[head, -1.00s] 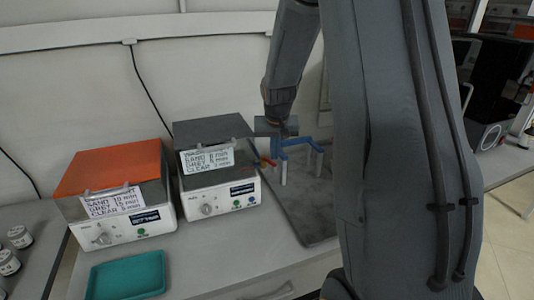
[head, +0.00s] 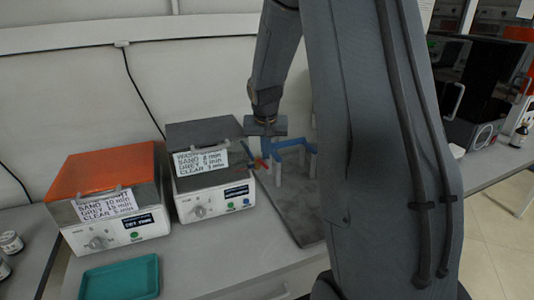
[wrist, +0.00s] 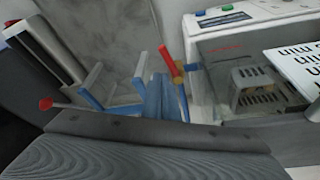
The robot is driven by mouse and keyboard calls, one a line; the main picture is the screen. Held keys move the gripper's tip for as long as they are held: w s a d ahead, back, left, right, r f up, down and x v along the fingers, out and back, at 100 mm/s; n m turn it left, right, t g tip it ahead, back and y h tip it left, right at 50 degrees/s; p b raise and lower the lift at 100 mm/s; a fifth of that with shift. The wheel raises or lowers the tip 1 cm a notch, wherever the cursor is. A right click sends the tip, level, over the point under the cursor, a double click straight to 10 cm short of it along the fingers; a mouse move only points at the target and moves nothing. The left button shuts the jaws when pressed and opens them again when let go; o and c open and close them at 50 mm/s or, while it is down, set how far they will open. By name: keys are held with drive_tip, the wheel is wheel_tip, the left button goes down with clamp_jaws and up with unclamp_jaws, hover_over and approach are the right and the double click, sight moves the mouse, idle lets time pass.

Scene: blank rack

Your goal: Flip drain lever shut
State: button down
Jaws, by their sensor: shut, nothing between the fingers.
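The drain lever (head: 263,163) is a small red handle at the right side of the grey-lidded bath (head: 216,205). In the wrist view the red lever (wrist: 170,60) stands up beside a brass-coloured fitting next to the bath's clear wall. My gripper (head: 268,150) is above and close to the lever. In the wrist view my gripper (wrist: 158,95) is shut and empty, its fingers just to the left of the lever. Whether they touch it I cannot tell.
A blue frame (head: 292,142) on grey posts stands close to the right of my gripper, on a dark mat (head: 300,218). An orange-lidded bath (head: 108,175) stands at left, with a teal tray (head: 120,278) in front. A dark machine (head: 475,90) is at far right.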

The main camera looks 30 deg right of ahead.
wheel_tip(320, 180, up, 12)
drive_tip(key=shift+f, duration=0.15)
idle(0.7)
drive_tip(key=shift+a, duration=0.1)
idle(0.4)
drive_tip(key=s+a+f+n, duration=0.2)
drive_tip(key=s+a+f, duration=0.2)
drive_tip(key=s+a, duration=0.2)
drive_tip(key=s+a+f+n+g+y, duration=0.1)
drive_tip(key=s+a+f, duration=0.3)
drive_tip(key=s, duration=0.6)
drive_tip(key=s+a+f+n+g+y, duration=0.1)
drive_tip(key=s+a+f+n, duration=0.2)
drive_tip(key=s+a+f, duration=0.2)
drive_tip(key=s+a, duration=0.3)
drive_tip(key=shift+s+a, duration=0.15)
drive_tip(key=shift+s, duration=0.15)
